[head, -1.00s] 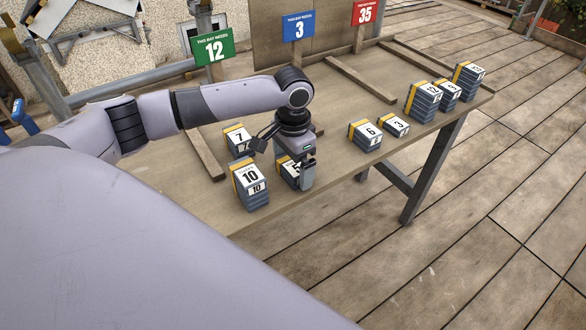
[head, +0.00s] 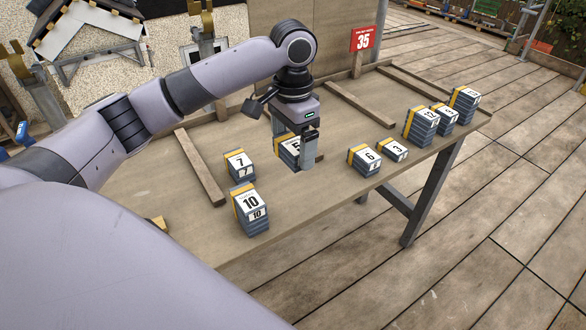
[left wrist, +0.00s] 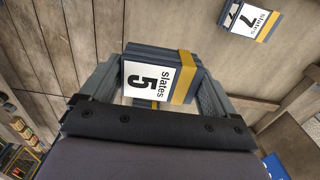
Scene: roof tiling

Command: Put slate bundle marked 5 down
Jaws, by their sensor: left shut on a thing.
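My left gripper (head: 305,152) is shut on the slate bundle marked 5 (head: 287,148), a grey stack with a white label and a yellow band. The near finger hides part of the bundle in the head view. In the left wrist view the bundle marked 5 (left wrist: 148,80) sits between the two fingers, its label facing the camera. It is over the middle of the wooden table (head: 300,205); I cannot tell whether it touches the top. My right gripper is in neither view.
Bundles marked 7 (head: 239,163) and 10 (head: 251,208) stand to the left, 6 (head: 364,160) and 3 (head: 393,150) to the right. Several more (head: 423,125) stand at the right end. Wooden battens (head: 200,168) lie on the table.

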